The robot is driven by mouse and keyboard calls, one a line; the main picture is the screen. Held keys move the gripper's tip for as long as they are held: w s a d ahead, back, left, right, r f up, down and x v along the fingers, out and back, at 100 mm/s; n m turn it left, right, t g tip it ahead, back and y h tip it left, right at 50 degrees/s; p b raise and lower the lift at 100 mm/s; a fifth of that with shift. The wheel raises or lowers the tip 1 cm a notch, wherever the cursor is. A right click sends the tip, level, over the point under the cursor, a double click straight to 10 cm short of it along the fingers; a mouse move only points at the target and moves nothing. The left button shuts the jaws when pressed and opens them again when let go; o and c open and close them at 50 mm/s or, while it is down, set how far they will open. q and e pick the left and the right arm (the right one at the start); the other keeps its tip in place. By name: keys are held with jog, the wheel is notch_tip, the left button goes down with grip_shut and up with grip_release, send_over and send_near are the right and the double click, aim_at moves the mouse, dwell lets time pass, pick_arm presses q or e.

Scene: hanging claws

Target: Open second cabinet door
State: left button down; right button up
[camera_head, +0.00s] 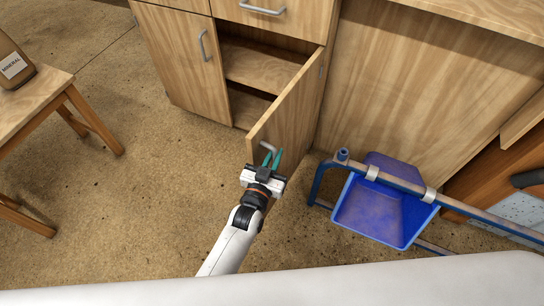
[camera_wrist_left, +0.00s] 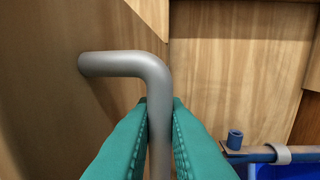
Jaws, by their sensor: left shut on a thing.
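The second cabinet door (camera_head: 290,118) is the right one of a wooden cabinet and stands swung well open toward me. Shelves (camera_head: 262,68) show inside the cabinet. The door's grey bent handle (camera_head: 269,147) sits near its free edge. My left gripper (camera_head: 271,160) is at this handle, its teal fingers on either side of it. In the left wrist view, the handle (camera_wrist_left: 128,64) runs down between the two teal fingers (camera_wrist_left: 160,120), which are shut on it. The left cabinet door (camera_head: 188,60) is closed. My right gripper is not in view.
A blue bin (camera_head: 384,208) hangs on a blue metal frame (camera_head: 415,190) just right of the open door. A wooden stool (camera_head: 35,105) with a brown container (camera_head: 12,65) stands at the far left. The floor (camera_head: 130,200) left of my arm is clear.

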pick_arm(q)
jog(key=shift+w+r, duration=0.1)
jog(key=shift+r, duration=0.15)
jog(key=c, duration=1.7)
grip_release()
jog(key=shift+c, duration=0.2)
jog(key=shift+o, duration=1.2)
jog(key=shift+d+f, duration=0.1)
jog(key=shift+f, duration=0.1)
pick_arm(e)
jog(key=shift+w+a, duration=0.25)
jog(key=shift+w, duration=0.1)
